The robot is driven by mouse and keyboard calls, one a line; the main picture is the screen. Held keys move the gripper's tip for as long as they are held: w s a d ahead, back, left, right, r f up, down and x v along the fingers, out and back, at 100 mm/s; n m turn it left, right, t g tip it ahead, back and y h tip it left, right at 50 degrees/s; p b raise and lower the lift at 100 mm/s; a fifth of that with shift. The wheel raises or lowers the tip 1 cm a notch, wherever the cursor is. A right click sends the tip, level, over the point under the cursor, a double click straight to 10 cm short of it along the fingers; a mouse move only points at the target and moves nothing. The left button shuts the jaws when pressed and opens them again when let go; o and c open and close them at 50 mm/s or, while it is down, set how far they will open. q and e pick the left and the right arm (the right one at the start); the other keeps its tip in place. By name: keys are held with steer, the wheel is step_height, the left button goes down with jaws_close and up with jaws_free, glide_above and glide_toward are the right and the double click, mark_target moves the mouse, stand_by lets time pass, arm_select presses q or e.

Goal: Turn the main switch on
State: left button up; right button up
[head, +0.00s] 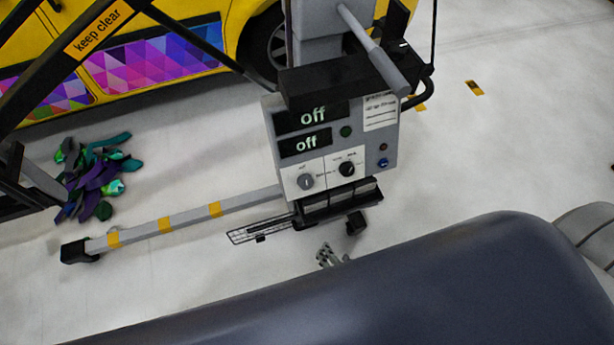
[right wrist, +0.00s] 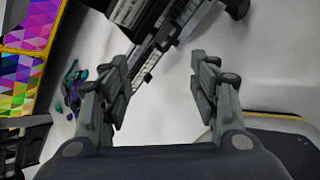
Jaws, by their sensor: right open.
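The grey control box (head: 383,135) stands right of centre in the head view. Its two dark displays (head: 313,115) both read "off". Below them are a grey rotary knob (head: 306,181) and a black rotary knob (head: 347,168) on white label plates. The labels are too small to read, so I cannot tell which control is the main switch. My right gripper (right wrist: 158,82) is open and empty; its tip (head: 326,256) shows below the box in the head view. My left gripper is not in view.
A grey floor leg (head: 190,219) with yellow bands runs left from the box's base. Purple and green scraps (head: 95,180) lie on the floor. A yellow vehicle (head: 180,15) with patterned panels stands behind. Black trays (head: 335,200) jut out below the box. Dark beams cross the upper left.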

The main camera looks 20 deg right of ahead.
mark_target(307, 185)
steer(key=w+a+r+n+t+p, duration=0.1)
steer(key=w+r+n+t+p, duration=0.3)
steer(key=r, duration=0.6)
steer(key=w+a+r+n, duration=0.2)
steer(key=r+n, duration=0.4)
steer(key=r, duration=0.4)
steer(key=x, duration=1.1)
steer(key=shift+w+r, duration=0.15)
steer(key=shift+r, duration=0.3)
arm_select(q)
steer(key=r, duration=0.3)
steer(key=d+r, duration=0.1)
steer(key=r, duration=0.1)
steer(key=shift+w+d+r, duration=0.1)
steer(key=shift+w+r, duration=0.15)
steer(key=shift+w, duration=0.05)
arm_select(e)
steer(key=shift+c, duration=0.6)
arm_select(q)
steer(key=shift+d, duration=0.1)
arm_select(e)
steer(key=c, duration=1)
